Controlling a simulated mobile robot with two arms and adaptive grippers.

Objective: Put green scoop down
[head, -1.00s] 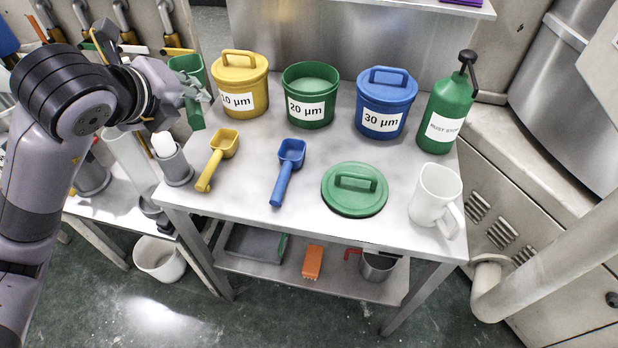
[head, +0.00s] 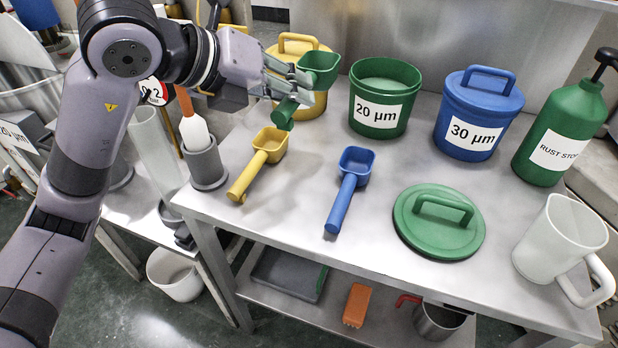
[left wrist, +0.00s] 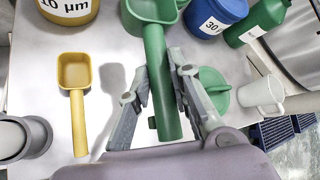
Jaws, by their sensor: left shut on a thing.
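My left gripper (head: 296,86) is shut on the green scoop (head: 318,64), gripping its handle. The scoop is above the steel table, in front of the yellow tub; its cup points away from me and its handle end pokes out below the fingers. In the left wrist view the scoop (left wrist: 162,90) lies between the fingers, over bare tabletop, with a shadow to its left. A yellow scoop (head: 260,163) and a blue scoop (head: 349,190) lie on the table. The open green tub (head: 379,100) marked 20 µm stands behind. My right gripper is not in view.
The yellow tub (head: 304,46) is partly hidden by my gripper. A blue tub (head: 475,110), rust bottle (head: 560,135), green lid (head: 438,222) and white jug (head: 560,235) stand or lie to the right. A grey holder (head: 206,168) is at left. Tabletop between the scoops is free.

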